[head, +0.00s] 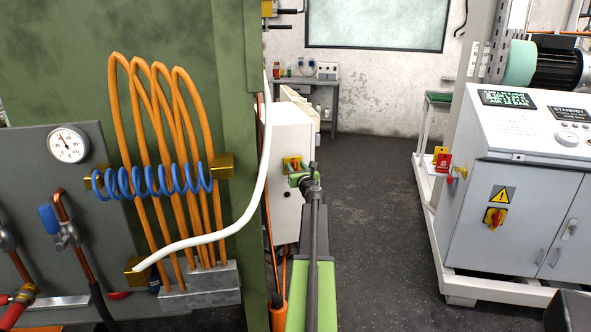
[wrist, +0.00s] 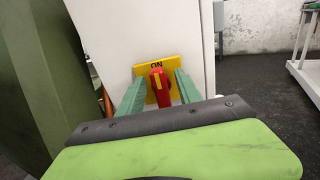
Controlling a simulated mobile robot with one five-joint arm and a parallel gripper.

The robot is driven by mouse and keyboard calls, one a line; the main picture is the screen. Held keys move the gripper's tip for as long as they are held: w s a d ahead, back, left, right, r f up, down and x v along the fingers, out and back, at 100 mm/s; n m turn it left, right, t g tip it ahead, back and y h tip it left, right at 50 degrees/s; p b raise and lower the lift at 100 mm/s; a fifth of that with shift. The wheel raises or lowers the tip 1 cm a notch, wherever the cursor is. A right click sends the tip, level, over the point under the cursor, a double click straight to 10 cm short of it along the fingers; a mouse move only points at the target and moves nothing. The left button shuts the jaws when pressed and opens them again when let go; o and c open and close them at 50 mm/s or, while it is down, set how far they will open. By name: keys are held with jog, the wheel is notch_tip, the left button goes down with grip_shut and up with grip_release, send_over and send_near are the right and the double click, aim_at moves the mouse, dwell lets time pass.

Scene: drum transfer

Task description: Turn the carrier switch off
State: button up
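The carrier switch is a red handle (wrist: 160,86) on a yellow plate (wrist: 143,72), mounted on a white cabinet (wrist: 118,28). The handle stands upright in the wrist view, below the dark ON lettering. In the head view the switch plate (head: 291,160) shows partly behind my gripper (head: 301,181). In the wrist view my gripper (wrist: 160,92) is open, with one green finger on each side of the red handle. The fingers look apart from the handle; I cannot tell whether the tips touch the plate.
A green panel (head: 190,60) with orange pipes, a blue coil and a white hose (head: 245,205) stands close on the left. A white control console (head: 520,190) with another red-and-yellow switch (head: 495,218) stands right. The dark floor (head: 375,225) between is clear.

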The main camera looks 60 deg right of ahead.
grip_shut()
jog(key=shift+a+f, duration=0.1)
jog(key=shift+a, duration=0.35)
jog(key=shift+d, duration=0.3)
jog(key=shift+d+n, duration=0.1)
jog(key=shift+n, duration=0.3)
jog(key=n, duration=0.4)
jog(key=shift+w, duration=0.2)
jog(key=n, duration=0.3)
jog(key=shift+w+a+f, duration=0.1)
jog(key=shift+a, duration=0.2)
jog(key=n, duration=0.3)
jog(key=n+b, duration=0.1)
jog(key=n, duration=0.2)
jog(key=f+n, duration=0.1)
jog(key=n, duration=0.2)
jog(key=shift+w+a+f+n+b, duration=0.1)
jog(key=shift+w+a+n+b, duration=0.05)
jog(key=shift+n+b, duration=0.25)
